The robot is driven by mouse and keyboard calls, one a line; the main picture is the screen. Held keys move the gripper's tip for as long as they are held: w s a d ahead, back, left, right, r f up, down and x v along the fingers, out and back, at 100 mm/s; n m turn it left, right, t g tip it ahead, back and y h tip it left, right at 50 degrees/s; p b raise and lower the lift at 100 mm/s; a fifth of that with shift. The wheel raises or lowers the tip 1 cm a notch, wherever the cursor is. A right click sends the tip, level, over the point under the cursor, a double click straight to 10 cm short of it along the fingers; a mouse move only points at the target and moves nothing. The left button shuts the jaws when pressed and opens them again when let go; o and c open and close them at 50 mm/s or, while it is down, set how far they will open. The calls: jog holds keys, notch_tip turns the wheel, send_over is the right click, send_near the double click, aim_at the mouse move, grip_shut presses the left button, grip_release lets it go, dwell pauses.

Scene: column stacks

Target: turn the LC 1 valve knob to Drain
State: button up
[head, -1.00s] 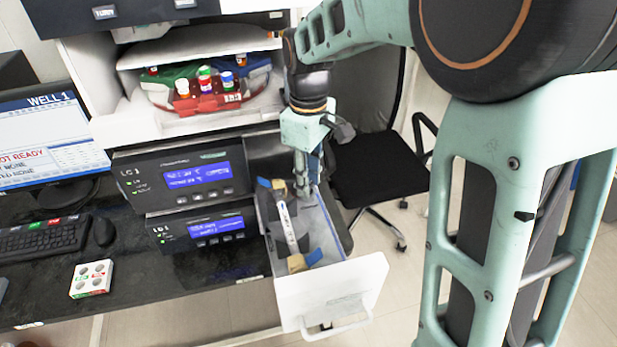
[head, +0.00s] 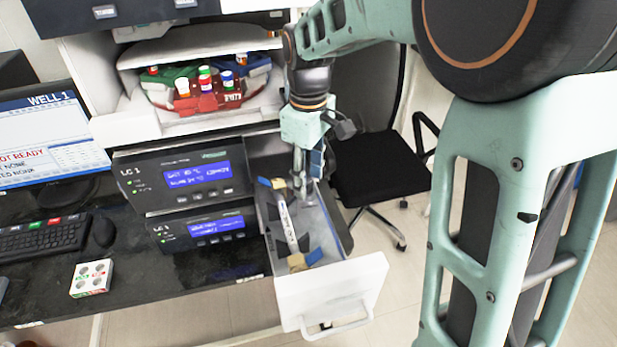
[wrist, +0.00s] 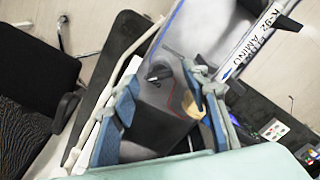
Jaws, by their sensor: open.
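The upper unit (head: 150,196) on the bench is marked LC 1, with a lit blue screen. A lower unit (head: 170,247) also carries a small label. My gripper (head: 307,186) points down over the open white drawer (head: 335,288) right of the units. In the wrist view, my gripper (wrist: 164,92) is open, with its blue fingers apart and nothing held. A small dark knob-like piece (wrist: 158,74) with a light edge shows on a grey surface just beyond the fingertips. I cannot read any Drain mark or tell its setting. The knob is not clear in the head view.
A column labelled K-92 AMINO (wrist: 270,32) lies in the drawer, with tan and blue ends. A carousel of capped bottles (head: 205,88) sits above the units. A monitor (head: 45,135), keyboard (head: 45,237) and small white block (head: 92,278) stand left. A black chair (head: 380,170) stands right.

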aim_at(309, 185)
notch_tip(309, 185, up, 12)
jog(key=shift+f, duration=0.25)
